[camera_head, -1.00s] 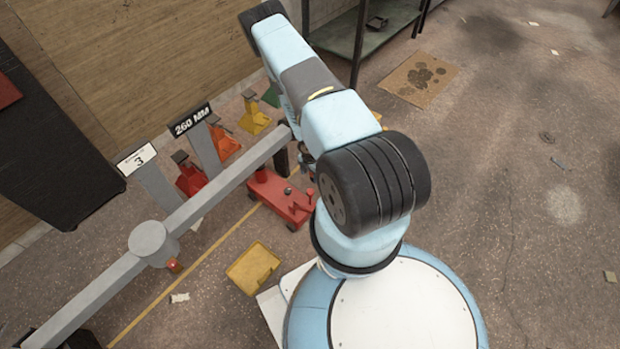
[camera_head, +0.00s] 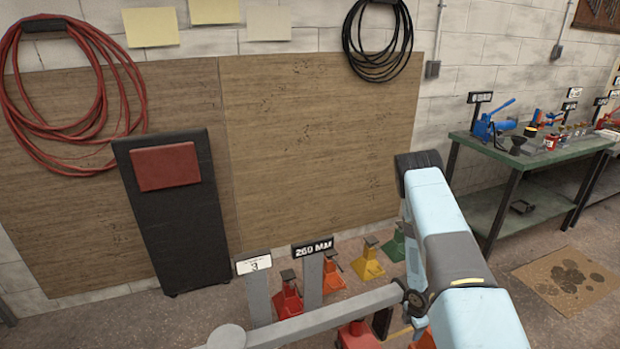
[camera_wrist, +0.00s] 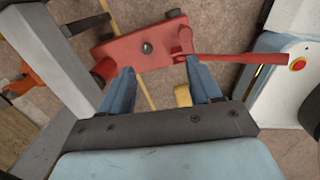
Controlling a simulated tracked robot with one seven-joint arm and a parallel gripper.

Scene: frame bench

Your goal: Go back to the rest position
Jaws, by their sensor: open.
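My gripper (camera_wrist: 160,76) is open, its two blue fingers apart with nothing held between them in the wrist view. A red floor jack (camera_wrist: 140,45) lies just beyond the fingertips, with its red handle bar stretching to the right. Whether a fingertip touches it, I cannot tell. In the head view my blue arm reaches out at the right of centre and bends down; my gripper is hidden there. The jack's red body (camera_head: 358,336) shows partly at the bottom edge.
A grey beam (camera_head: 330,318) with posts and a "260 MM" sign (camera_head: 312,247) runs close left of my arm. Several coloured stands (camera_head: 367,262) line the wall. A green workbench (camera_head: 510,163) stands right. Floor beside the stained mat (camera_head: 568,280) is clear.

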